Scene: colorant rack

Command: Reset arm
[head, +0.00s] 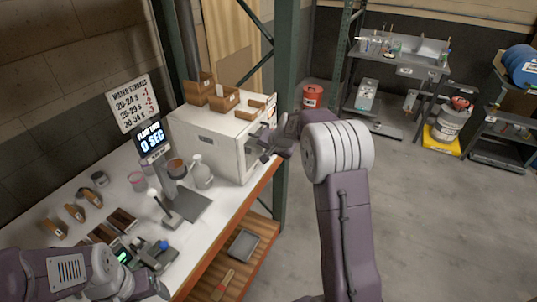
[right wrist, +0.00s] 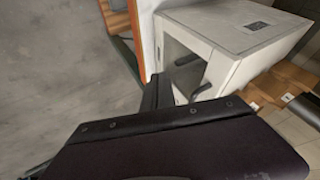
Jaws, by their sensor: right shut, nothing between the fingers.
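My right arm reaches in the head view to the front of a white box-shaped cabinet (head: 208,143) at the back end of the bench. My right gripper (head: 266,153) is shut and empty beside the cabinet's right face. In the right wrist view the dark fingers (right wrist: 158,93) lie together in front of the white cabinet (right wrist: 235,30), whose recessed front shows a dark handle-like piece. I cannot tell whether they touch it. My left arm lies low at the bottom left of the head view, and its gripper (head: 152,287) is too unclear to read.
The white bench (head: 82,182) holds a display stand (head: 152,139), a white bottle (head: 201,172), small cups and brown holders. Wooden boxes (head: 223,98) stand on the cabinet. A green post (head: 285,60) rises close by. The floor (head: 440,220) at right is clear.

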